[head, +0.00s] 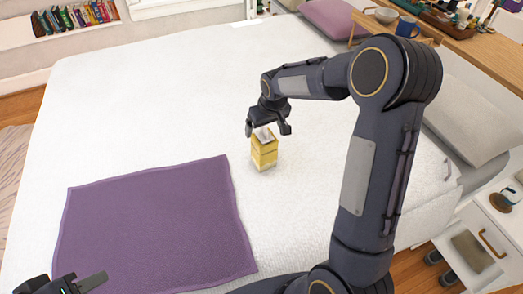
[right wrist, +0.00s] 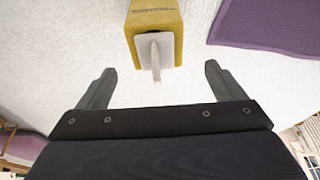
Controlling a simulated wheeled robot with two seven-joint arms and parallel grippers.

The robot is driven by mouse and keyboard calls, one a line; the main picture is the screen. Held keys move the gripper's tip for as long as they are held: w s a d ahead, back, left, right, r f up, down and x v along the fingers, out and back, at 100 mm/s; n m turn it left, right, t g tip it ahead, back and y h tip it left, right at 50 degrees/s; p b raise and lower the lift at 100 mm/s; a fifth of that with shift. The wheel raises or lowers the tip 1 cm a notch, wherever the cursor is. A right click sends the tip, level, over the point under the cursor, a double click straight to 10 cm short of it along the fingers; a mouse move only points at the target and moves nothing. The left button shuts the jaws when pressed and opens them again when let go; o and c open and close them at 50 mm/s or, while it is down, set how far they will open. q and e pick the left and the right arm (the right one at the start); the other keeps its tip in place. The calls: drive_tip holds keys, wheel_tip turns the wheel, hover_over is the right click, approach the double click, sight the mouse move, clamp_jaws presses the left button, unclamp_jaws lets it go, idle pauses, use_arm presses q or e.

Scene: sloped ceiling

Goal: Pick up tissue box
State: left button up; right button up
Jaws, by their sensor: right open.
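A yellow tissue box (head: 264,152) with a white tissue standing out of its top sits upright on the white bed (head: 150,105). It also shows in the right wrist view (right wrist: 184,42) at the top middle, tissue toward me. My right gripper (head: 268,130) is just above the box in the head view.
A purple blanket (head: 155,225) lies flat on the bed left of the box. Pillows (head: 470,125) lie along the right side. A wooden shelf (head: 480,50) with a blue mug (head: 405,27) and a white nightstand (head: 490,230) stand at the right. The bed around the box is clear.

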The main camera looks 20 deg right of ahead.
sight(263, 133)
drive_tip(key=x, duration=0.4)
drive_tip(key=shift+d+p, duration=0.1)
drive_tip(key=shift+p, duration=0.25)
drive_tip(key=shift+w+d+f, duration=0.15)
drive_tip(key=shift+w+f, duration=0.1)
drive_tip(key=shift+f, duration=0.3)
drive_tip(key=c, duration=1.3)
drive_tip(key=shift+c, duration=0.8)
drive_tip(key=shift+r, duration=0.15)
